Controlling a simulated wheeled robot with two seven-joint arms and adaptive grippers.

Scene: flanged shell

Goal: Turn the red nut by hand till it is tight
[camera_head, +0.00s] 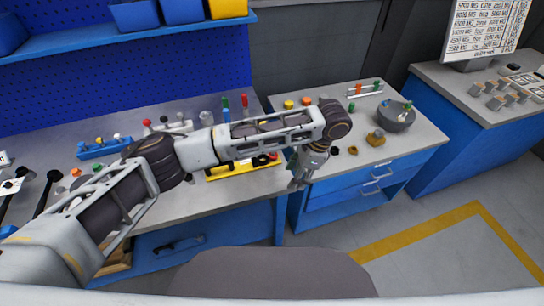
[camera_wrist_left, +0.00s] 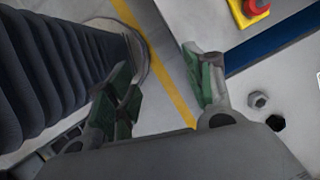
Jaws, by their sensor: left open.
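My left arm reaches across the workbench from the left. Its gripper (camera_head: 298,183) points down near the front edge where the two benches meet. In the left wrist view the two green-padded fingers (camera_wrist_left: 165,88) stand apart with nothing between them. A red round piece on a yellow base (camera_wrist_left: 255,8) shows at the top right of that view, away from the fingers. In the head view a small red part (camera_head: 272,156) sits by the yellow fixture (camera_head: 228,174), partly behind my arm. I cannot tell which red piece is the nut. My right gripper is not in view.
A grey hex nut (camera_wrist_left: 259,100) and a black round piece (camera_wrist_left: 276,123) lie on the bench beside the gripper. A blue rack (camera_head: 104,147) and levers are at the left. Floor lies beyond the front edge.

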